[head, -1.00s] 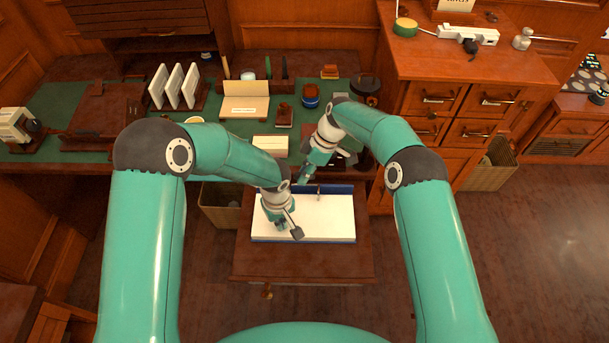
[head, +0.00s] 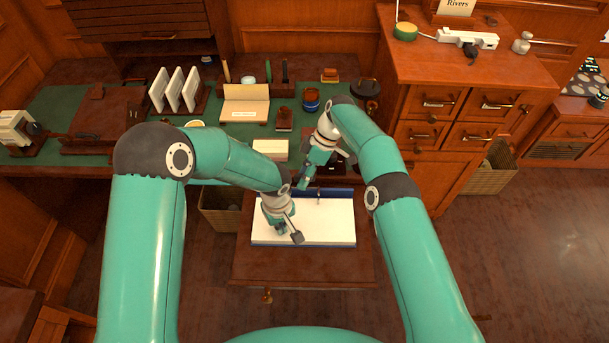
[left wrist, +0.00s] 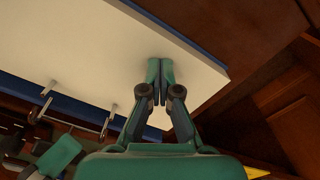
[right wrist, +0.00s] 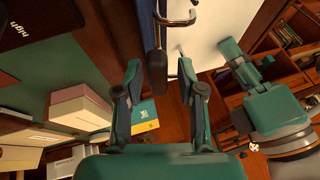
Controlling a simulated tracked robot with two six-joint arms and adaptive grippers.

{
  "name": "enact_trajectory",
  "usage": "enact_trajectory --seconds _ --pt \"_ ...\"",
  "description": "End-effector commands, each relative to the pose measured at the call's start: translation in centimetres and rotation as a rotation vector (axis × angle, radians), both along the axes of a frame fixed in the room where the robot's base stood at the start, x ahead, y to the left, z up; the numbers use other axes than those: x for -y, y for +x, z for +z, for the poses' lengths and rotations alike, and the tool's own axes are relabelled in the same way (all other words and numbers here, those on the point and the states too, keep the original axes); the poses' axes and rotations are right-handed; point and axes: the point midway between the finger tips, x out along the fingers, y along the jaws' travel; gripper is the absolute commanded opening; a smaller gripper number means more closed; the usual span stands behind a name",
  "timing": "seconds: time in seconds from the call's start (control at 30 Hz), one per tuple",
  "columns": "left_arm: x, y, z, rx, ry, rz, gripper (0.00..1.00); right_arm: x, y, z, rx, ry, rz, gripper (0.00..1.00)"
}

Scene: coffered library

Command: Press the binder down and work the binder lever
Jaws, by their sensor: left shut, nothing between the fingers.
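The binder (head: 325,225) lies open on a brown surface, with white pages and blue cover edges. My left gripper (left wrist: 160,70) is shut and empty, its fingertips at the page, seemingly touching it. In the head view the left gripper (head: 283,229) is over the binder's left part. Metal rings (left wrist: 109,112) stand along the binder's far edge; one ring (right wrist: 178,18) shows in the right wrist view. My right gripper (right wrist: 160,75) is open at that edge. A dark, thick-ended bar (right wrist: 155,72), apparently the binder lever, shows between its fingers; I see no contact.
Behind the binder is a green-topped desk (head: 215,145) with a cream box (head: 270,149), a card holder and stamps. A drawer cabinet (head: 455,110) stands to the right. A waste basket (head: 218,205) is left of the binder's surface. The brown surface in front of the binder is clear.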

Motion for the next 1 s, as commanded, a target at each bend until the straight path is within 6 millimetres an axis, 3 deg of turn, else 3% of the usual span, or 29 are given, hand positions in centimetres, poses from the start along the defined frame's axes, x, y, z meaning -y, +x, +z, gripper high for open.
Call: enact_trajectory --seconds 0.37,0.53,0.8,1.0 --pt "-0.1 -0.5 -0.6 -0.014 0.004 -0.002 0.00 0.1 0.1 0.3 0.003 -0.001 0.000 0.44" --pt "-0.1 -0.5 -0.6 -0.014 0.004 -0.002 0.00 0.1 0.1 2.3 0.004 -0.001 0.001 0.44" --pt "-0.1 -0.5 -0.6 -0.014 0.004 -0.002 0.00 0.0 0.0 7.2 0.005 0.000 0.000 0.44" --pt "-0.1 -0.5 -0.6 -0.014 0.004 -0.002 0.00 0.0 -0.1 9.5 0.004 0.000 0.000 0.44"
